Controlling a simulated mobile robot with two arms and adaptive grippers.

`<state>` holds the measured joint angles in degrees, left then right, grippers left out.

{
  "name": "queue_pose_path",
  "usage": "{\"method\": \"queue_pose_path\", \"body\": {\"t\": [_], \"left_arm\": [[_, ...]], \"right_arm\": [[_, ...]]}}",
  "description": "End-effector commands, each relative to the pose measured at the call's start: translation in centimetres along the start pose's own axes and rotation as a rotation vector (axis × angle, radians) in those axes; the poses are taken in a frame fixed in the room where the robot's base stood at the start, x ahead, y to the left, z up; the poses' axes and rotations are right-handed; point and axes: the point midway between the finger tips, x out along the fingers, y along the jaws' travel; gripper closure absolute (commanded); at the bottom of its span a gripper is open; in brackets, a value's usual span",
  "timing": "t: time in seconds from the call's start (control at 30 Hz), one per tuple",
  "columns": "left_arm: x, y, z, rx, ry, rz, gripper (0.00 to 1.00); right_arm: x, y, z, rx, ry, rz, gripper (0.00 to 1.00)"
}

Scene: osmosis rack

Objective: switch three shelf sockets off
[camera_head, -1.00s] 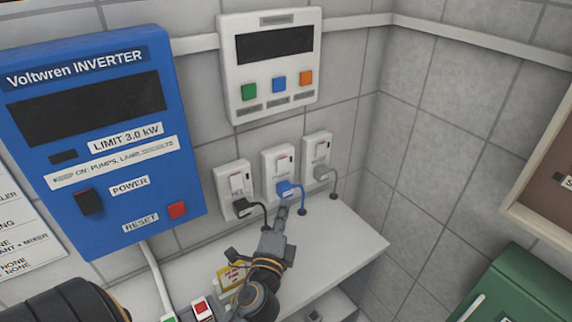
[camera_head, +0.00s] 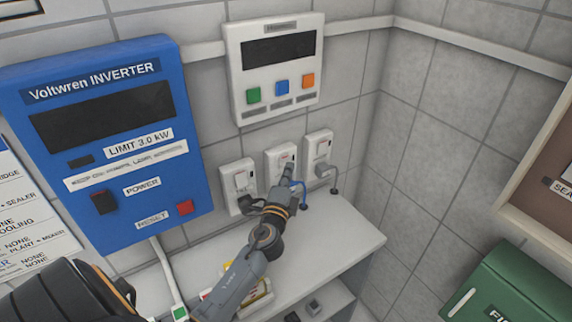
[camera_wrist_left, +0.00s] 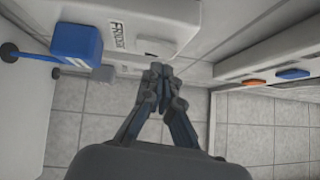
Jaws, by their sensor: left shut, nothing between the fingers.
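Three white shelf sockets stand in a row on the tiled wall above the shelf. The left socket (camera_head: 239,177) has a dark plug at its lower part. The middle socket (camera_head: 279,157) has a blue plug and cord (camera_head: 297,187), partly hidden by my gripper. The right socket (camera_head: 319,146) has a grey plug (camera_head: 324,170). My left gripper (camera_head: 288,172) is shut and empty, its tips in front of the middle socket. In the left wrist view the closed fingertips (camera_wrist_left: 160,73) are close by a labelled socket (camera_wrist_left: 130,30), with the blue plug (camera_wrist_left: 76,45) beside them. Contact cannot be told. My right gripper is not seen.
A blue inverter (camera_head: 100,215) hangs at the left. A white panel (camera_head: 275,105) with green, blue and orange buttons hangs above the sockets. The white shelf (camera_head: 340,235) lies below. A green box (camera_head: 510,290) stands at the lower right.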

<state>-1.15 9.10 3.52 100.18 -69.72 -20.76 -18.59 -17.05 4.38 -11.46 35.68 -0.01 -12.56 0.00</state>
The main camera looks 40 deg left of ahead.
Motion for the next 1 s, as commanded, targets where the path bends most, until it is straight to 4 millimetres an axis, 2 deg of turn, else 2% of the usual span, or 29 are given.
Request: {"method": "queue_pose_path", "body": {"t": [0.23,1.0], "left_arm": [[0.8,0.1,0.8,0.0,0.0,0.001,1.0],[1.5,-0.3,1.3,0.0,-0.001,0.0,1.0]], "right_arm": [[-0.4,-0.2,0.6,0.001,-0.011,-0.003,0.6],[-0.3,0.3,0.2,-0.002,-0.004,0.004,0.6]]}}
